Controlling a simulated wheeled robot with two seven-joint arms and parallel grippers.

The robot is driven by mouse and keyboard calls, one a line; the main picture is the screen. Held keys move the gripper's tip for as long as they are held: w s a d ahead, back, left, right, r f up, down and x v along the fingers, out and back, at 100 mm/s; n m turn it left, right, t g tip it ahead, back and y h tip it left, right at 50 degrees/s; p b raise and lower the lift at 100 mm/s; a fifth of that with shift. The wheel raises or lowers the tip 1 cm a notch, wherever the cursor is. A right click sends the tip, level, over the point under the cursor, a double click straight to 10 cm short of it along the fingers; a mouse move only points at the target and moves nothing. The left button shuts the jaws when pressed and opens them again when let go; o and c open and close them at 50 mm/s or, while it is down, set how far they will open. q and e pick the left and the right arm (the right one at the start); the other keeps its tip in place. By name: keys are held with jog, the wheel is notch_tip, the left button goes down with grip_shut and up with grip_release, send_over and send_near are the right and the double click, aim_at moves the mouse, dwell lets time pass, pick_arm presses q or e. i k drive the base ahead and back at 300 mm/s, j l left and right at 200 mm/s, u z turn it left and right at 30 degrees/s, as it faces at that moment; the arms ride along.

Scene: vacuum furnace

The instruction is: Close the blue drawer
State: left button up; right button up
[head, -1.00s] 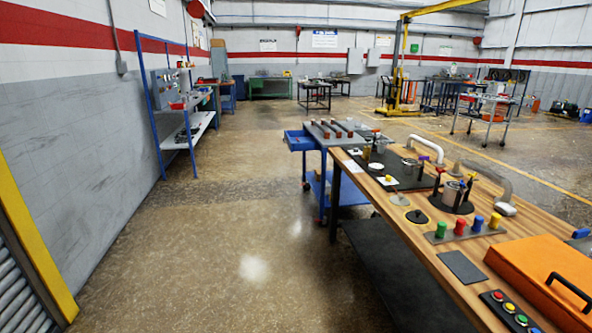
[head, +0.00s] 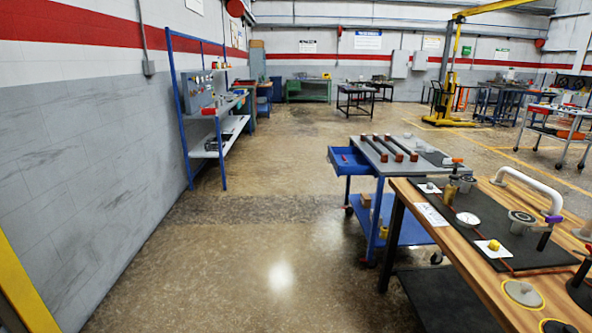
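The blue drawer (head: 347,161) sticks out of the left side of a blue cart with a grey top (head: 372,154). It is pulled open, and a small red item shows inside it. The cart stands just beyond the far end of the wooden workbench (head: 452,233). Neither of my grippers shows in the head view.
A blue-framed shelf (head: 209,140) stands along the left wall. The concrete floor (head: 240,245) between wall and cart is clear.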

aim_at(353, 159)
jog(key=i+z, duration=0.1)
jog(key=i, duration=0.4)
jog(key=i+j+z, duration=0.15)
jog(key=i, duration=0.3)
jog(key=i+j+z, duration=0.1)
jog(key=i, duration=0.4)
jog(key=i+j+z, duration=0.15)
jog(key=i, duration=0.3)
